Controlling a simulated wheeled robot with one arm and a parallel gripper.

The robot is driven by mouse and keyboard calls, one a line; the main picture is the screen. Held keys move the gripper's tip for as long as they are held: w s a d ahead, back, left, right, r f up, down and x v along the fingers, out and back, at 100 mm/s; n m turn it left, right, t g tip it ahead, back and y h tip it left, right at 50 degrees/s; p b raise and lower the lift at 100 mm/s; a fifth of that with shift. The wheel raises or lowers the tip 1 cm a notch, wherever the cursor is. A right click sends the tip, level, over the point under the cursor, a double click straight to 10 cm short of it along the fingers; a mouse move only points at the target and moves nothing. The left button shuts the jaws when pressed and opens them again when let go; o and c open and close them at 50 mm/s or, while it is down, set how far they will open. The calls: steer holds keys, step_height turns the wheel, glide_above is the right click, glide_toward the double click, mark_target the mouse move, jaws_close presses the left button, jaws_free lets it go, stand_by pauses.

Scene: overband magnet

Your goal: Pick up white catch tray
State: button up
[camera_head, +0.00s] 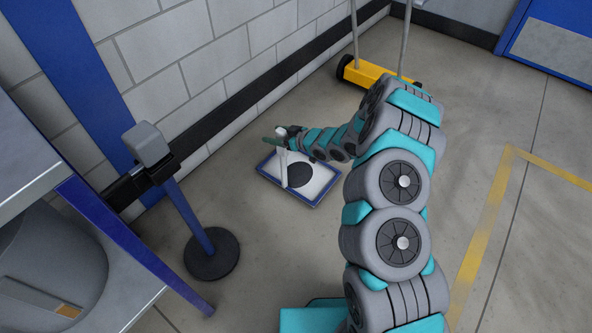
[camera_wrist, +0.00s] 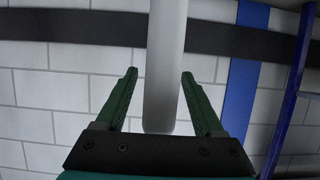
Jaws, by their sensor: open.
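The white catch tray (camera_head: 312,185) lies on the floor by the wall, with a white face, a blue rim and a dark round patch. A white upright post (camera_head: 283,172) stands at the tray; its foot is hard to make out. My gripper (camera_head: 271,142) is at the post's upper part, above the tray. In the wrist view my gripper (camera_wrist: 158,76) is open, its green fingers on either side of the pale post (camera_wrist: 165,45), with gaps showing. The tray's flat part is not seen in the wrist view.
A blue stanchion (camera_head: 190,215) with a round dark base stands left of the tray. A metal bench (camera_head: 60,150) with a grey bin (camera_head: 50,265) is at far left. A yellow wheeled cart (camera_head: 365,73) stands behind. The floor at right is clear.

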jaws_close()
stand_by(0.5)
stand_by(0.8)
